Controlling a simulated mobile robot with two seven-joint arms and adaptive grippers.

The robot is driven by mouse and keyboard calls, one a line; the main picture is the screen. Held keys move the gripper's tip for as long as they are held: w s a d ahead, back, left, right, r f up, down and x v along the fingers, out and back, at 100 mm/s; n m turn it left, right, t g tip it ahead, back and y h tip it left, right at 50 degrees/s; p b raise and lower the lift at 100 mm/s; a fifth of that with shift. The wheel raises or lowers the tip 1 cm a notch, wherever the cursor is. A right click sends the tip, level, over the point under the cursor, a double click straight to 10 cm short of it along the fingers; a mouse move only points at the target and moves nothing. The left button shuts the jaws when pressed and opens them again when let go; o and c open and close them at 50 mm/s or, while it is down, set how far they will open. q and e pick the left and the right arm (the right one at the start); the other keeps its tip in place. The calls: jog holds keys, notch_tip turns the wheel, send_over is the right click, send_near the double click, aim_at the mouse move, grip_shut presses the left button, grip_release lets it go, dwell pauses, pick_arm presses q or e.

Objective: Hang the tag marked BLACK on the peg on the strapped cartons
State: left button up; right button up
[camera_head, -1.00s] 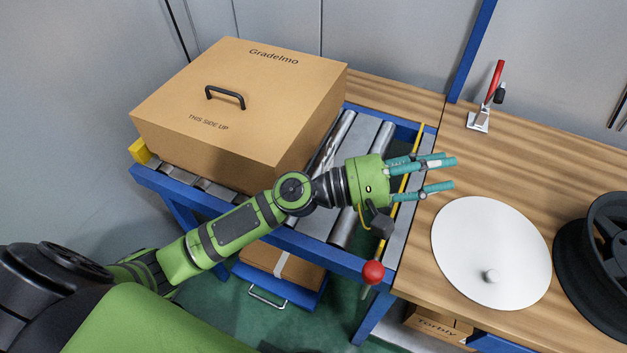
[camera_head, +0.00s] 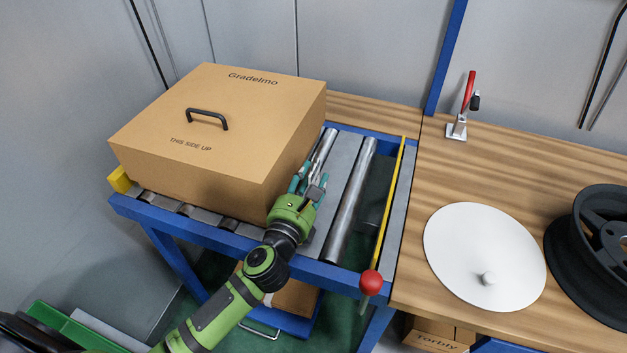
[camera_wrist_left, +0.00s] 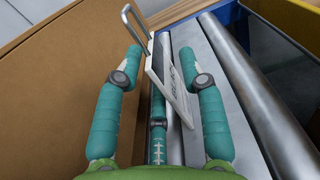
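My left gripper (camera_head: 307,185) is over the roller stand, close to the right side of the large carton. In the left wrist view its teal fingers (camera_wrist_left: 160,62) are around a thin white tag (camera_wrist_left: 176,90), which seems to be gripped between them. The tag has dark lettering, too slanted to read surely, and a metal wire loop (camera_wrist_left: 133,22) at its far end. In the head view the tag is largely hidden among the fingers. I see neither strapped cartons nor a peg. My right gripper is not in view.
The large brown carton (camera_head: 205,125) with a black handle stands on the blue roller stand (camera_head: 330,272). A red-knobbed lever (camera_head: 371,282) is at the stand's front right. The wooden bench (camera_head: 500,170) holds a white disc (camera_head: 480,250), a black wheel (camera_head: 605,240) and a red-handled clamp (camera_head: 460,115).

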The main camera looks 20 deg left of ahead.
pick_arm(q)
jog(key=shift+w+f, duration=0.15)
jog(key=shift+w, duration=0.75)
jog(key=shift+s, duration=0.15)
jog(key=c, duration=0.4)
grip_shut()
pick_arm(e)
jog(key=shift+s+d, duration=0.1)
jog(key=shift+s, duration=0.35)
pick_arm(q)
jog(key=shift+r, duration=0.2)
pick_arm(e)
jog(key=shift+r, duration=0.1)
pick_arm(q)
jog(key=s+d+r+p, duration=0.1)
jog(key=d+r, duration=1)
jog(key=shift+s+d+p, duration=0.3)
jog(key=shift+s+p, duration=0.05)
jog(key=shift+s, duration=0.05)
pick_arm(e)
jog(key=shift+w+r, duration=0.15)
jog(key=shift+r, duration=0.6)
pick_arm(q)
jog(key=shift+a+f, duration=0.1)
jog(key=shift+f, duration=0.05)
